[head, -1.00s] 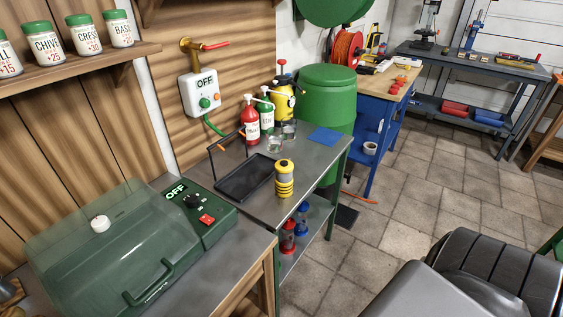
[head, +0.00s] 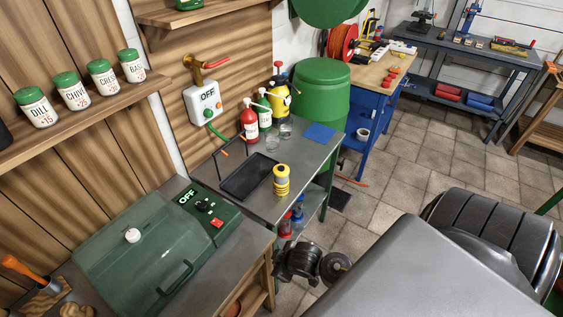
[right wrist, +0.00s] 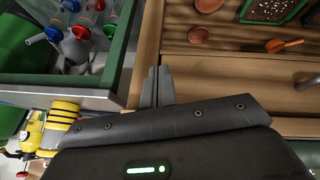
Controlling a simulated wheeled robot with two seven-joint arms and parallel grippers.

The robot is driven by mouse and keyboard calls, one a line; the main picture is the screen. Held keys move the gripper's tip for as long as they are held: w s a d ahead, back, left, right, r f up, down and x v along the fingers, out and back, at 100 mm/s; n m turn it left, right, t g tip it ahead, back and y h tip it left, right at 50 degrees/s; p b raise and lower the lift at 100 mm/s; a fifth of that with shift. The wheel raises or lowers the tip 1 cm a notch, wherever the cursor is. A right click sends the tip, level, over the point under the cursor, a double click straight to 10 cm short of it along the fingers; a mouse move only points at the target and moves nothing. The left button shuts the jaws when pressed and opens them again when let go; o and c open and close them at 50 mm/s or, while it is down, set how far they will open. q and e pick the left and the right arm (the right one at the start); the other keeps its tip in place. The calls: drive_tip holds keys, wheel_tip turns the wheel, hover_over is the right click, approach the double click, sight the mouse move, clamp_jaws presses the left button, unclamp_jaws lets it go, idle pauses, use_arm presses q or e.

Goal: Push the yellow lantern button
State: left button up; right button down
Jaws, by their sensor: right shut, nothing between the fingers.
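The yellow lantern (head: 281,180) has dark bands and stands upright near the front edge of the metal bench (head: 318,158) in the head view. A yellow and black banded body, apparently this lantern, shows at the lower left of the right wrist view (right wrist: 60,122). Its button cannot be made out. My right gripper (right wrist: 157,80) is shut and empty, with its fingers in front of a wooden bench edge, to the right of the lantern and apart from it. In the head view, dark parts of my arm show below the lantern, in front of the bench. My left gripper is not in view.
A black tray (head: 247,177) lies left of the lantern, with a red bottle (head: 249,122) and a yellow sprayer (head: 279,98) behind. A green lidded box (head: 135,255) stands front left. Red and blue lanterns (head: 286,224) stand on the lower shelf. Open floor lies to the right.

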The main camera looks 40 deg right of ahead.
drive_tip(key=shift+n+t, duration=0.5)
drive_tip(key=r, duration=0.3)
drive_tip(key=w+r+p, duration=0.1)
drive_tip(key=r, duration=0.2)
drive_tip(key=r+p, duration=0.1)
drive_tip(key=r, duration=0.2)
drive_tip(key=shift+w+a, duration=0.2)
drive_tip(key=shift+w, duration=0.2)
drive_tip(key=w+r+n, duration=0.1)
drive_tip(key=w, duration=0.1)
drive_tip(key=w+d+r+n+t+y, duration=0.1)
drive_tip(key=w, duration=0.2)
drive_tip(key=w+d+r+n, duration=0.1)
drive_tip(key=w, duration=0.2)
drive_tip(key=shift+w+d+t, duration=0.2)
drive_tip(key=shift+w+t, duration=0.05)
drive_tip(key=shift+t, duration=0.15)
drive_tip(key=w+d+r+n+y, duration=0.2)
drive_tip(key=w+d+r+n, duration=0.15)
drive_tip(key=w+d, duration=0.2)
wheel_tip(320, 180, up, 10)
drive_tip(key=n+g+p, duration=0.1)
drive_tip(key=n, duration=0.1)
hover_over(284, 168)
drive_tip(key=shift+r+y, duration=0.15)
drive_tip(key=shift+y, duration=0.25)
